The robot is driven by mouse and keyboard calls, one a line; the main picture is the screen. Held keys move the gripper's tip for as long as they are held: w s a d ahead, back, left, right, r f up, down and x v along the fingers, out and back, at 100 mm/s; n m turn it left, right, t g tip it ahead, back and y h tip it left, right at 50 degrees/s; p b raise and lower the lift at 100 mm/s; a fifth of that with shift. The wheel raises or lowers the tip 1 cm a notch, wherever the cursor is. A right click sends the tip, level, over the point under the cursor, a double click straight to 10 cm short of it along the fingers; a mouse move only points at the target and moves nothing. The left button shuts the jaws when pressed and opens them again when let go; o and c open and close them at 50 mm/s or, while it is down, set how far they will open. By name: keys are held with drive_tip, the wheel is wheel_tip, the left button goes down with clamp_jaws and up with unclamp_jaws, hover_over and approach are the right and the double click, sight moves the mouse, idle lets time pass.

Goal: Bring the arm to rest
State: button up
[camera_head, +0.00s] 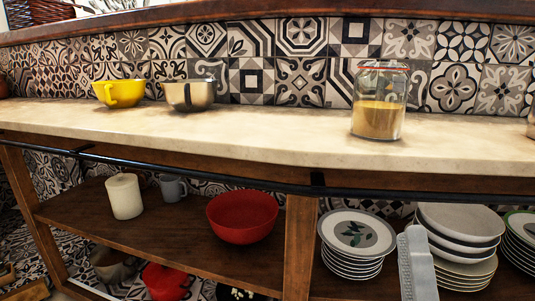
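I cannot make out my gripper in the head view. A pale grey, long piece with a ribbed edge (417,265) rises from the bottom edge at the lower right, in front of the plates. I cannot tell whether it belongs to my arm. No fingertips show, and nothing held is seen.
The shelf below holds a white candle (125,196), a grey mug (173,187), a red bowl (242,216) and plate stacks (354,240). The counter's middle is clear.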

drive_tip(key=s+f+n+g+y+p, duration=0.1)
drive_tip(key=s+f+n+g, duration=0.65)
drive_tip(key=s+f, duration=0.6)
drive_tip(key=s+f+n+g+y+p, duration=0.2)
drive_tip(key=s+f+n+g, duration=0.2)
drive_tip(key=s+f+n, duration=0.95)
wheel_tip(320, 180, up, 41)
drive_tip(key=s+m+p, duration=0.2)
drive_tip(key=m+p, duration=0.1)
drive_tip(key=p, duration=3.4)
drive_tip(key=shift+s+d+m+p, duration=0.25)
drive_tip(key=shift+d+m+p, duration=0.05)
drive_tip(key=shift+d+m, duration=0.1)
